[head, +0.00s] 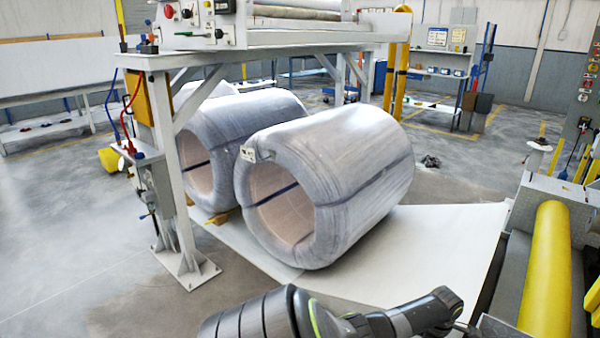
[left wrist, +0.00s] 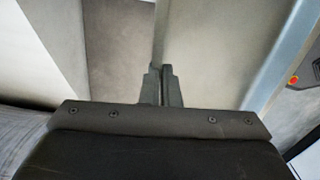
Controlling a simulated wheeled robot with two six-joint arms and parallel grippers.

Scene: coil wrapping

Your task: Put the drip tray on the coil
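The nearer coil (head: 345,165) is a large wrapped roll with a dark band and a small white label. It lies on its side, its hollow end facing the front left. A second coil (head: 200,120) lies behind it. In the left wrist view my left gripper (left wrist: 161,72) has its two fingers close together. A thin grey strip (left wrist: 160,30) runs up from the fingertips; I cannot tell whether it is held. I cannot make out a drip tray for certain. In the head view a dark arm of mine crosses the bottom, with no gripper showing.
A white steel frame (head: 165,160) stands over the coils, its foot left of them. A pale sheet (head: 440,240) lies under the nearer coil. A yellow roller (head: 547,270) is at the right edge. The concrete floor at front left (head: 70,250) is clear.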

